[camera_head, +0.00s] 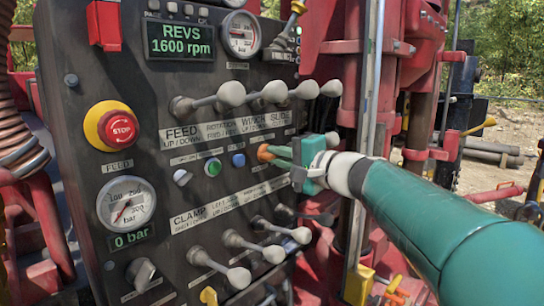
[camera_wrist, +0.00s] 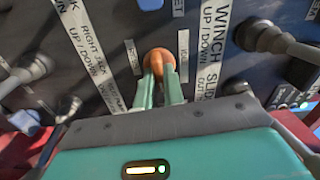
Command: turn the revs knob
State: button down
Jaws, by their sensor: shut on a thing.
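The orange knob (camera_wrist: 158,58) sits on the dark panel between two small labels, whose words I cannot read surely; I take it as the revs knob. In the head view its orange edge (camera_head: 264,152) shows just past my fingertips. My gripper (camera_head: 273,155) reaches in from the right, its green fingers shut on the knob. In the wrist view the fingers (camera_wrist: 160,76) stand on either side of the knob's grip. The revs display (camera_head: 181,39) reads 1600 rpm. The knob's exact pointing is hard to tell.
A row of grey levers (camera_head: 231,94) juts out above my gripper, and another row (camera_head: 236,278) below. A red stop button (camera_head: 119,128), a pressure gauge (camera_head: 126,203) and small coloured buttons (camera_head: 212,168) are left. Red machine frame (camera_head: 416,80) stands right.

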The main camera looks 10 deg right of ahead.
dwell(0.3)
jog(key=c, duration=1.5)
grip_release()
jog(key=shift+s+d, duration=0.1)
jog(key=v, duration=1.3)
jog(key=shift+s+d, duration=0.2)
jog(key=shift+s, duration=0.1)
